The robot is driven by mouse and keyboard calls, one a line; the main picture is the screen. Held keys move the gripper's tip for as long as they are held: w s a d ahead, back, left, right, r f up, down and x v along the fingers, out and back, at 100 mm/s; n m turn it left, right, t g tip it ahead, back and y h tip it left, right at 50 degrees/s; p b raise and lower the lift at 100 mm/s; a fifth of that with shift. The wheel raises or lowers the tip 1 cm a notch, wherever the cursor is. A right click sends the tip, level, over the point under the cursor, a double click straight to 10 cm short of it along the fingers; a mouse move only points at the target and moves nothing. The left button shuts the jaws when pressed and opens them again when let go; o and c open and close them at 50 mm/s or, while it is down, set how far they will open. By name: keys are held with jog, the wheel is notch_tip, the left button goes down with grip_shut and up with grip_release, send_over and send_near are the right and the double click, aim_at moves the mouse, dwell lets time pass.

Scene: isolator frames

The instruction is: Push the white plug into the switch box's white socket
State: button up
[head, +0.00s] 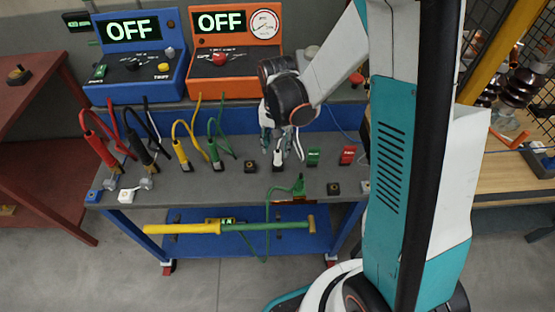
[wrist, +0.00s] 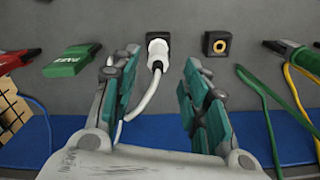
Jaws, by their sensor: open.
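The white plug (wrist: 158,50) stands in a dark block on the grey bench, with a white cable curving from it toward my wrist. It also shows in the head view (head: 278,158), below my gripper (head: 282,148). In the wrist view my gripper (wrist: 163,68) is open, its teal fingers on either side of the plug and cable with gaps visible. The blue box (head: 138,60) and the orange box (head: 235,55) at the back both read OFF. I cannot tell which is the switch box, and I cannot make out its white socket for certain.
A dark block with an orange-ringed hole (wrist: 218,43) is beside the plug. Green (head: 313,157) and red (head: 347,154) pieces lie on the other side. A yellow-green rod (head: 230,227) lies on the lower shelf.

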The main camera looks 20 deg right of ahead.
aim_at(278, 158)
jog(key=shift+s+f+b, duration=0.2)
jog(key=shift+f+b, duration=0.45)
jog(key=shift+f, duration=0.9)
jog(key=shift+s+f+b, duration=0.15)
jog(key=shift+f+b, duration=0.5)
jog(key=shift+f, duration=0.85)
jog(key=shift+r, duration=0.1)
jog(key=shift+c, duration=0.2)
grip_shut()
